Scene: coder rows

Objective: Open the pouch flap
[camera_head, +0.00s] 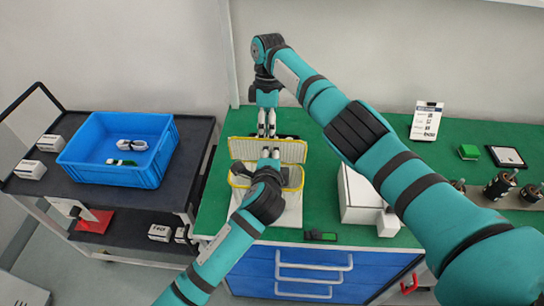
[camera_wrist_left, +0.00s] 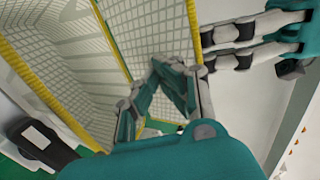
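The pouch (camera_head: 238,182) is a pale mesh case with a yellow rim, sitting on the green bench. Its flap (camera_head: 240,150) stands raised along the back edge, and the grid-patterned inside shows in the left wrist view (camera_wrist_left: 80,60). My left gripper (camera_head: 270,153) reaches over the pouch from the front, with its tips in front of the flap. My right gripper (camera_head: 267,134) points down behind the flap's top edge. Its two fingers (camera_wrist_left: 205,48) look parallel with a gap, close to the flap's yellow edge.
A white box (camera_head: 358,195) stands right of the pouch, and a small dark device (camera_head: 320,236) lies near the bench front. A blue crate (camera_head: 110,175) stands on the dark cart at left. My right arm crosses above the bench's right side.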

